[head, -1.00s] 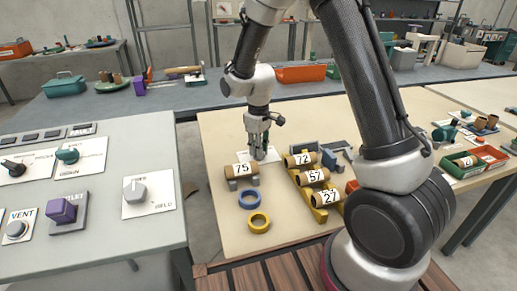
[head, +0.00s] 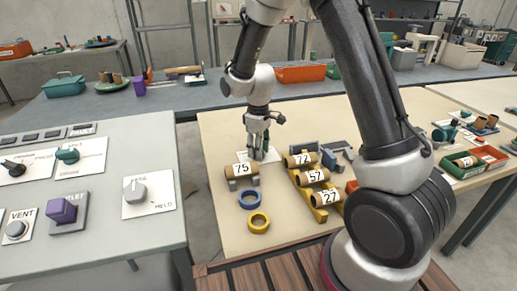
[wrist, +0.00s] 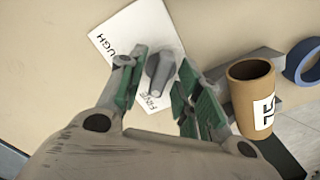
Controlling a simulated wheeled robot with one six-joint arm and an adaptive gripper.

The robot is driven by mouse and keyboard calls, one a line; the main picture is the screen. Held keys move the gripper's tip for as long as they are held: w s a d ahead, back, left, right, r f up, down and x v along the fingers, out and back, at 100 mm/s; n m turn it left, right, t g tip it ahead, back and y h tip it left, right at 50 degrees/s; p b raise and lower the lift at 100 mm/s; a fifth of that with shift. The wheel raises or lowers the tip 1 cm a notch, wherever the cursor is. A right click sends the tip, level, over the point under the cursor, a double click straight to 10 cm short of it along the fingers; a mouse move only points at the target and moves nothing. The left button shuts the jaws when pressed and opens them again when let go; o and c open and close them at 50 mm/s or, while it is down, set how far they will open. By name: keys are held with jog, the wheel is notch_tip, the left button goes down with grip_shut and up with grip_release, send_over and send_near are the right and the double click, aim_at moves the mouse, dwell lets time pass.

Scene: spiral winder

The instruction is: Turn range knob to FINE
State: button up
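The range knob (wrist: 160,68) is a grey round knob with a raised bar, on a white card (wrist: 125,30) on the beige table. The card's lettering shows "UGH" at the upper left and what looks like "FINE" below the knob. The bar's lower end lies toward that lower word; I cannot tell which end is the pointer. My gripper (wrist: 157,88) is open, its green-padded fingers on either side of the knob. The left pad is close to the knob, and a gap shows at the right. In the head view my gripper (head: 259,152) hides the knob.
Tubes on a yellow rack (head: 322,213) lie to the right. A control panel (head: 110,235) with other knobs is at left.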

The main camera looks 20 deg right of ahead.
notch_tip(320, 180, up, 12)
dwell(0.6)
jog(key=s+d+r+m+t, duration=0.1)
jog(key=s+d+r+m, duration=0.2)
jog(key=s, duration=0.6)
jog(key=s+d+r+m+t, duration=0.2)
jog(key=s+d+r, duration=0.4)
jog(key=s, duration=0.3)
jog(key=s+d+r+m+t, duration=0.1)
jog(key=s+d+r+m, duration=0.3)
jog(key=s, duration=0.5)
jog(key=shift+d+r, duration=0.2)
jog(key=shift+d, duration=0.75)
